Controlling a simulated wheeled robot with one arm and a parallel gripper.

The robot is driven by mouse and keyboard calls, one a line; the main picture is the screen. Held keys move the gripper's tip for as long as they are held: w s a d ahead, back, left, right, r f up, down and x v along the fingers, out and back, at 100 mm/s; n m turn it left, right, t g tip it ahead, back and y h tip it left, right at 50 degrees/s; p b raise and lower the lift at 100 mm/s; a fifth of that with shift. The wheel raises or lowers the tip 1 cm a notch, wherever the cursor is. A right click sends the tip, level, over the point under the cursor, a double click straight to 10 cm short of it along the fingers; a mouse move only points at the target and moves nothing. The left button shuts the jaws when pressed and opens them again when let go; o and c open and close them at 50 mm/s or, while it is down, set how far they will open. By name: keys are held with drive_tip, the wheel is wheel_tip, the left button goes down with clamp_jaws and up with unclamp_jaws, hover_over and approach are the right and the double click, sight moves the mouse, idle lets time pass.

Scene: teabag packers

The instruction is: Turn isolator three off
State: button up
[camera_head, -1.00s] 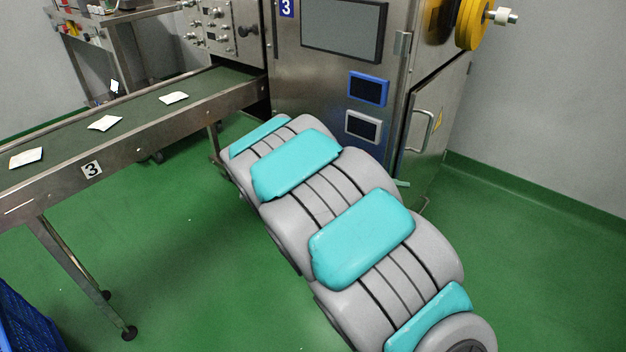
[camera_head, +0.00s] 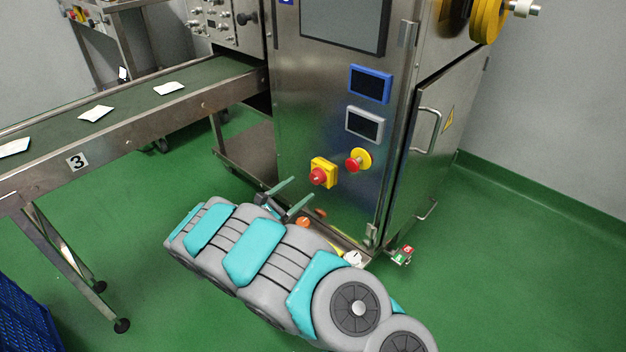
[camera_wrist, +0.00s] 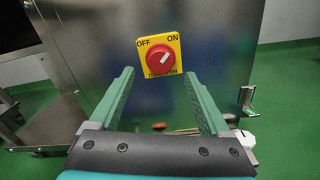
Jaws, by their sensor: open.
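Isolator three is a red rotary knob on a square yellow plate (camera_head: 323,173), low on the front of the steel machine (camera_head: 330,110). In the wrist view the red knob (camera_wrist: 159,60) shows face on, with OFF at the plate's upper left and ON at its upper right. The knob's white mark points up and right, toward ON. My gripper (camera_head: 301,188) is open and empty, just below and in front of the isolator. In the wrist view its green fingers (camera_wrist: 158,76) stand either side of the knob, apart from it.
A red mushroom button on a round yellow base (camera_head: 358,160) sits close right of the isolator. A conveyor (camera_head: 130,140) marked 3 carries several white teabags on the left. A small red and green button box (camera_head: 402,255) stands low right.

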sight(314, 179)
drive_tip(key=shift+x, duration=3.15)
clamp_jaws()
